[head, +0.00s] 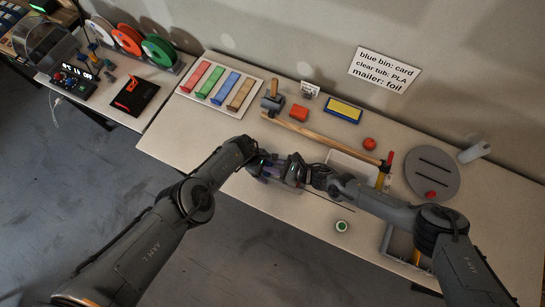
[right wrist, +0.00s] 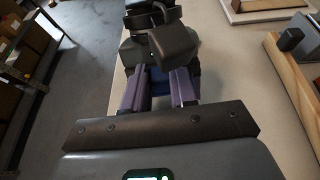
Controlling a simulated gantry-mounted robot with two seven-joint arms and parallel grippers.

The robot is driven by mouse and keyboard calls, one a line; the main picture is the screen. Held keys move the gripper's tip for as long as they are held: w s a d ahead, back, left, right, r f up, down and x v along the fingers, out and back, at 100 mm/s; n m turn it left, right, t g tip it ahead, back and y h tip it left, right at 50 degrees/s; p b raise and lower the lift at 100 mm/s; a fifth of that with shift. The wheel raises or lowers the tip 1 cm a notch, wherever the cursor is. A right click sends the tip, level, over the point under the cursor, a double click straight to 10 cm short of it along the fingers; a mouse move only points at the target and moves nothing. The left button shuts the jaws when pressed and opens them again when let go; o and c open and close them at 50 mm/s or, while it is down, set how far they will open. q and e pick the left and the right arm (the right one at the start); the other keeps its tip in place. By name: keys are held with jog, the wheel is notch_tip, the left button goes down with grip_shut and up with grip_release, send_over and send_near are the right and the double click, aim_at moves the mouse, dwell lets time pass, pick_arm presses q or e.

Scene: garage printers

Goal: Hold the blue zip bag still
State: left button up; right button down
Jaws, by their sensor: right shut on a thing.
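The blue zip bag (right wrist: 158,82) shows only as a small dark blue patch between the purple fingers in the right wrist view; most of it is hidden. My right gripper (head: 276,172) is shut on it above the front edge of the table. Its fingers also show in the right wrist view (right wrist: 160,90). My left gripper (head: 258,166) is right beside it, the two almost touching in the head view. In the right wrist view the dark left gripper (right wrist: 172,42) lies just beyond the right fingertips. Its own fingertips are too covered to tell whether they are open.
The table (head: 240,145) carries a board with coloured strips (head: 217,86), a long wooden bar (head: 318,133), a white tub (head: 352,167) and a grey disc (head: 432,174). A green-and-white round thing (head: 341,226) sits near the front edge. The front left table area is clear.

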jog(key=shift+d, duration=0.15)
jog(key=s+d, duration=0.4)
jog(key=d, duration=0.8)
jog(key=shift+s+d, duration=0.4)
jog(key=c, duration=0.9)
grip_release()
jog(key=shift+a, duration=0.1)
jog(key=v, duration=1.2)
jog(key=shift+r, duration=0.1)
